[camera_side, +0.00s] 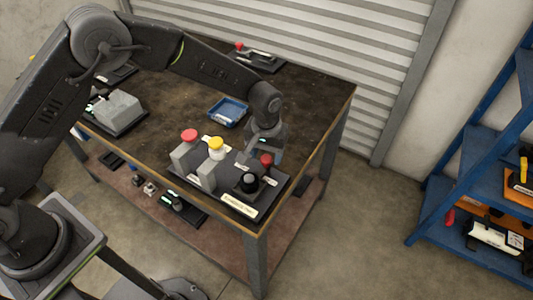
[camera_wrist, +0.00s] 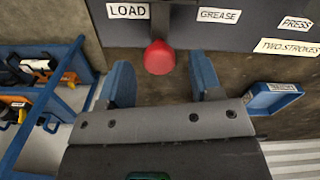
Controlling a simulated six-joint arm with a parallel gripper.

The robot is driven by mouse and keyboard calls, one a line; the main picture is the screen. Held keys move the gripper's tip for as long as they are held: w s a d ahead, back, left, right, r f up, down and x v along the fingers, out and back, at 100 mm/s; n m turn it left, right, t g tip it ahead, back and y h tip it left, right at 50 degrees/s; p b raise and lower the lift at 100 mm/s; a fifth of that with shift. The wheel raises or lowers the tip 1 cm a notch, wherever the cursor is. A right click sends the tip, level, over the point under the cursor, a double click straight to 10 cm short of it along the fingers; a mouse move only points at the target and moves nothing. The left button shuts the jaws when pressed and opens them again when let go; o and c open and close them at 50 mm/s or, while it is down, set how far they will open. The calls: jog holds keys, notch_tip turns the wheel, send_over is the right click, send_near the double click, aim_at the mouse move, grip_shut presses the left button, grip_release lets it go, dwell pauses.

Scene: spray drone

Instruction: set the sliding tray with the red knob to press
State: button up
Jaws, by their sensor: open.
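The red knob (camera_wrist: 159,57) shows in the wrist view on a short dark stem at the edge of a grey panel (camera_wrist: 205,35). It stands between the LOAD label (camera_wrist: 128,11) and the GREASE label (camera_wrist: 218,15), closer to LOAD. The PRESS label (camera_wrist: 295,23) is farther right. My gripper (camera_wrist: 160,65) is open, with a blue finger on each side of the knob and a gap on both sides. In the side view the red knob (camera_side: 266,160) is just below my gripper (camera_side: 264,148). The tray itself is hard to make out.
A blue bin (camera_side: 228,112) lies behind on the table. A TWO STROKES label (camera_wrist: 288,47) is right. Blue shelving (camera_side: 470,180) stands apart at right.

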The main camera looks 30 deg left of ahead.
jog(key=shift+f, duration=0.4)
jog(key=shift+c, duration=0.2)
grip_shut()
